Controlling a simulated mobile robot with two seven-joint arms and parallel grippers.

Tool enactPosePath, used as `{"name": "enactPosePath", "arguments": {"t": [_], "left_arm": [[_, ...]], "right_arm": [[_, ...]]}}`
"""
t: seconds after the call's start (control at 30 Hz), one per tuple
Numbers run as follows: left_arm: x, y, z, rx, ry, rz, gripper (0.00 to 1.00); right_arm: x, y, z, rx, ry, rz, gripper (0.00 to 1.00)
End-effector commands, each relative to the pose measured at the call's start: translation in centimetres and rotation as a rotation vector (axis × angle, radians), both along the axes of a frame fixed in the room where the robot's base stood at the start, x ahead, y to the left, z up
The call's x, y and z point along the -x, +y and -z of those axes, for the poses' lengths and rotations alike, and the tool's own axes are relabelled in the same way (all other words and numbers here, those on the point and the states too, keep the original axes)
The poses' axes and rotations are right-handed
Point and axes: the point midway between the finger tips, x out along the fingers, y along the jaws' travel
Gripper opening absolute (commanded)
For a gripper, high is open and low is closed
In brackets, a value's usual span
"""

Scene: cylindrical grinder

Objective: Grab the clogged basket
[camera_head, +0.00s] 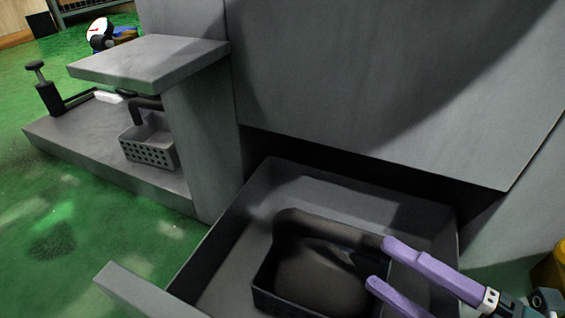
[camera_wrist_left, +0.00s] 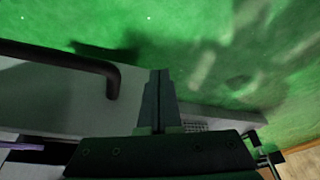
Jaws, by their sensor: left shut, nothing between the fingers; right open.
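A dark basket (camera_head: 263,283) with a thick dark handle (camera_head: 325,226) sits in the open grey drawer (camera_head: 215,262) below the machine. A dark brownish mass (camera_head: 318,280) fills it. My right gripper (camera_head: 379,263) has two purple fingers, open and apart, at the right side of this basket near the handle's right end. I cannot tell whether the handle lies between them. My left gripper (camera_wrist_left: 157,98) shows only in the left wrist view, with its fingers shut together and empty. A dark curved bar (camera_wrist_left: 70,61) lies to the left of it there.
A grey perforated basket (camera_head: 148,145) stands on the low ledge (camera_head: 85,140) at the left, under a grey overhanging slab (camera_head: 150,62). A black plunger-like object (camera_head: 44,88) stands at the ledge's far end. The machine's large panel (camera_head: 390,85) rises behind the drawer. Green floor lies at the left.

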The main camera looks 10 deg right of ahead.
Motion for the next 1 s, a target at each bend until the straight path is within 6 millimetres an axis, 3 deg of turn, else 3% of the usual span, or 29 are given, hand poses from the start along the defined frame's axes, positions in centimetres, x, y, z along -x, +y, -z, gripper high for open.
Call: {"name": "enactPosePath", "arguments": {"t": [0.27,0.53,0.87,1.0], "left_arm": [[-0.6,0.3,1.0,-0.011,-0.018,0.007,0.0],[0.1,0.3,4.0,-0.011,0.003,0.007,0.0],[-0.2,0.2,4.1,-0.007,-0.005,0.004,0.0],[-0.2,0.0,4.1,-0.001,-0.005,0.0,0.0]], "right_arm": [[-1.9,1.4,0.4,-0.002,-0.003,0.0,0.67],[-5.0,4.0,0.7,-0.002,-0.003,0.0,0.67],[-6.0,4.6,0.4,-0.001,0.001,0.001,0.67],[-6.0,4.6,0.4,0.0,0.001,0.001,0.55]]}}
